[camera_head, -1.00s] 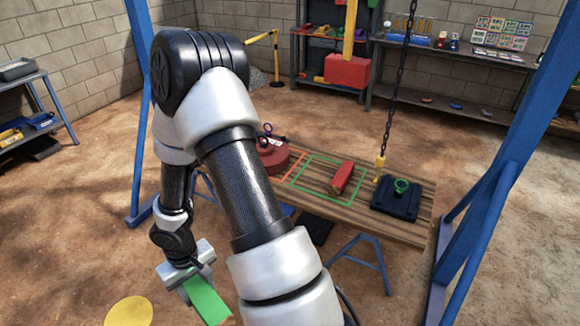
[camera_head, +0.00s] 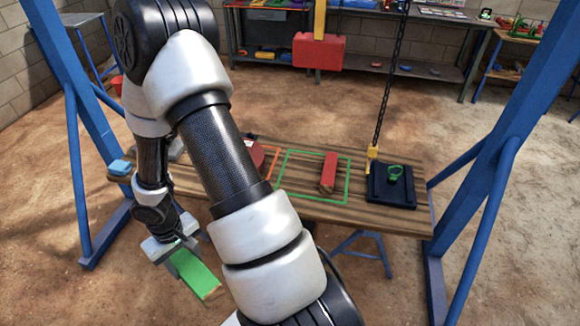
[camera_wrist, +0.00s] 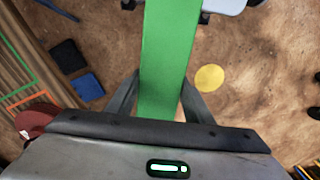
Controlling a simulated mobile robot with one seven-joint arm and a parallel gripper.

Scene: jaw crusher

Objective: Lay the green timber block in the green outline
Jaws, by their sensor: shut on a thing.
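The green timber block (camera_head: 194,274) is held in my gripper (camera_head: 172,254) at the lower left of the head view, in front of the table and apart from it. In the wrist view the block (camera_wrist: 168,60) runs up from between the two fingers of my gripper (camera_wrist: 160,100), which are shut on it. The green outline (camera_head: 282,177) is on the wooden table top, to the right of and beyond the block. A red timber block (camera_head: 330,170) lies inside the outline on its right side. Part of the outline shows at the left of the wrist view (camera_wrist: 18,68).
A black plate with a green ring (camera_head: 391,184) sits right of the outline, beside a hanging chain (camera_head: 387,85). A red box (camera_head: 319,50) hangs above and beyond the table. Blue frame legs (camera_head: 490,160) flank the table. An orange outline (camera_head: 273,165) adjoins the green one.

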